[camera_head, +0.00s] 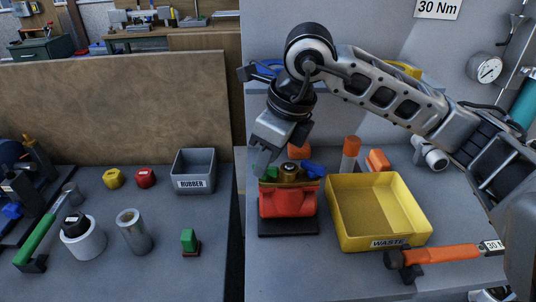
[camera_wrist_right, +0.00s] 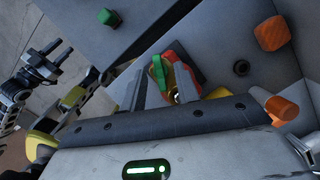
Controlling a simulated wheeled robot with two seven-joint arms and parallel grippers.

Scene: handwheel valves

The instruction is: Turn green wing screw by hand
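The green wing screw (camera_head: 269,173) is on the left of the red valve body (camera_head: 287,201), which stands on a dark base plate. My right gripper (camera_head: 262,163) reaches down over it and partly hides it. In the right wrist view, the green wing screw (camera_wrist_right: 158,71) shows close to the tips of my right gripper's two fingers (camera_wrist_right: 150,88), which stand apart. I cannot tell whether they touch it. A blue wing (camera_head: 315,170) is on the valve's right side. A dark forked shape in the right wrist view looks like my left gripper (camera_wrist_right: 42,65); its opening is unclear.
A yellow waste bin (camera_head: 429,222) stands just right of the valve. Orange-topped parts (camera_head: 350,150) are behind it, and an orange-handled tool (camera_head: 440,255) lies in front. Across a gap, the left table holds a grey rubber bin (camera_head: 212,170), cylinders and a green block (camera_head: 188,238).

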